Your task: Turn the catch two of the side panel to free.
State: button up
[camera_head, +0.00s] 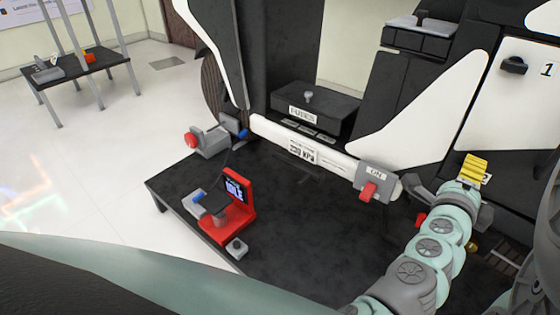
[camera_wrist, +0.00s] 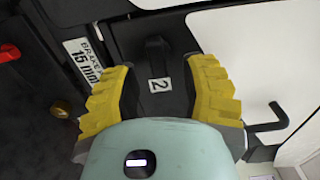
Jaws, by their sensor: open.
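Catch two (camera_wrist: 155,52) is a dark handle in the wrist view, with a white label "2" just below it. My gripper (camera_wrist: 160,78) is open, with one yellow finger on each side of the catch and label. I see dark gaps between the fingers and the catch. In the head view my gripper (camera_head: 474,166) is at the right, in front of the dark lower part by the side panel (camera_head: 522,100), and hides catch two there. Catch one (camera_head: 514,65) is a dark knob on the white panel beside a label "1".
A white cylinder (camera_head: 300,143) with a red switch (camera_head: 368,191) lies left of my arm. A red stand (camera_head: 238,205) sits on the dark platform (camera_head: 290,240). A bent black handle (camera_wrist: 270,122) is close to my right finger. A "15 mm" label (camera_wrist: 86,65) is at the left.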

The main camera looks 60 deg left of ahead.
jog(key=v, duration=0.7)
jog(key=shift+a, duration=0.1)
